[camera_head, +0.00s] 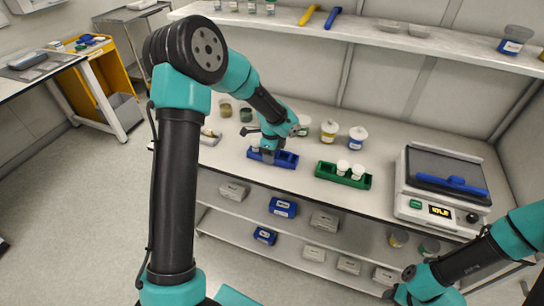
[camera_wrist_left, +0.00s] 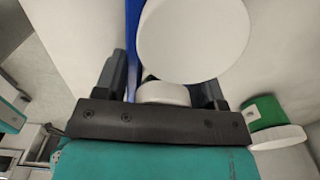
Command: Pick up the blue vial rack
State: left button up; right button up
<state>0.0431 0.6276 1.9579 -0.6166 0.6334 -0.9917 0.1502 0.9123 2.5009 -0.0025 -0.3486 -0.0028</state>
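The blue vial rack (camera_head: 287,160) stands on the white bench, left of a green rack. My left gripper (camera_head: 268,153) reaches down over its left part. In the left wrist view my left gripper (camera_wrist_left: 165,80) has its fingers well apart, with white vial caps (camera_wrist_left: 195,40) in front of and between them. A strip of the blue vial rack (camera_wrist_left: 132,40) shows beside one finger; the caps hide the rest, and I see no clear grip on it. My right arm (camera_head: 465,265) is low at the right; its gripper fingers are not clear.
The green rack (camera_head: 325,170) holds white-capped vials. Jars (camera_head: 357,138) stand behind the racks. An upper shelf (camera_head: 400,45) runs above the bench, and lower shelves hold several boxes.

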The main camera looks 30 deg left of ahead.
pick_arm(q)
jog(key=c, duration=0.5)
jog(key=shift+o, duration=0.2)
jog(key=shift+r, duration=0.1)
jog(key=shift+r, duration=1.65)
jog(key=s+d, duration=0.3)
jog(key=s, duration=0.4)
jog(key=s+d+r, duration=0.1)
jog(key=s+d, duration=0.3)
jog(key=s, duration=0.3)
jog(key=shift+d+r, duration=0.25)
